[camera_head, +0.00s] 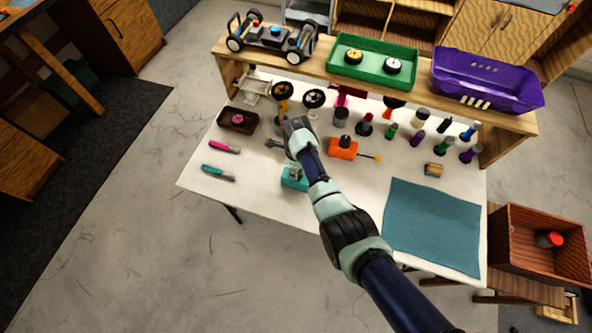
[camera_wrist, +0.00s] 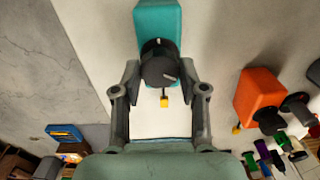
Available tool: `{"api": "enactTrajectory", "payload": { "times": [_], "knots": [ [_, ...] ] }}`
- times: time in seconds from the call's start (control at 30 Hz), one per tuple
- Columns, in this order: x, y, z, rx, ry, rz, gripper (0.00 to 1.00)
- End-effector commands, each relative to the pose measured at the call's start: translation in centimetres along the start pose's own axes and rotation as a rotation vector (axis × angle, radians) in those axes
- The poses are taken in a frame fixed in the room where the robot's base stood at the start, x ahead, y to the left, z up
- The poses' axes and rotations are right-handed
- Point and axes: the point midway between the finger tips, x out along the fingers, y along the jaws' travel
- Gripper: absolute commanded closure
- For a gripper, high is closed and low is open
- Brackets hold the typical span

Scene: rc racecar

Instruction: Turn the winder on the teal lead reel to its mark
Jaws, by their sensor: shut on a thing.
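The teal lead reel (camera_wrist: 158,18) shows at the top of the wrist view. A yellow-tipped piece (camera_wrist: 164,100) sticks out below the winder. My gripper (camera_wrist: 160,78) has one finger on each side of the winder and is shut on it. In the head view the teal reel (camera_head: 291,182) stands on the white table, partly hidden by my arm. The winder and fingertips are hard to make out there. I cannot tell where the reel's mark is.
An orange reel (camera_head: 343,149) with a yellow-tipped piece stands right of the teal one. Pink (camera_head: 224,147) and teal (camera_head: 217,172) handled tools lie left. A teal mat (camera_head: 433,228) covers the table's right front. Bottles and wheels stand behind, beneath a shelf with a green tray (camera_head: 372,76).

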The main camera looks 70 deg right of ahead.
Motion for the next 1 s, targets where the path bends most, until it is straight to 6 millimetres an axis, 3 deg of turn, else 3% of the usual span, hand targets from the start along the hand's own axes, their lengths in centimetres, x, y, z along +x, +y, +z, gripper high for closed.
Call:
{"api": "enactTrajectory", "payload": {
  "times": [0.17,0.37,0.63,0.7,0.73,0.83,1.0],
  "knots": [
    [0.02,0.02,-0.01,-0.038,0.0,0.0,0.92],
    [0.05,0.01,-0.01,-0.288,0.0,0.0,0.93],
    [0.11,0.02,-0.01,-0.315,0.0,0.0,0.92],
    [0.04,0.03,-0.02,-0.393,0.0,0.0,0.92],
    [0.12,0.03,-0.03,-0.403,0.0,0.0,0.54],
    [0.14,0.03,-0.02,-0.398,0.0,0.0,0.38],
    [0.1,0.02,-0.01,-0.397,0.0,0.0,0.37]
  ]
}}
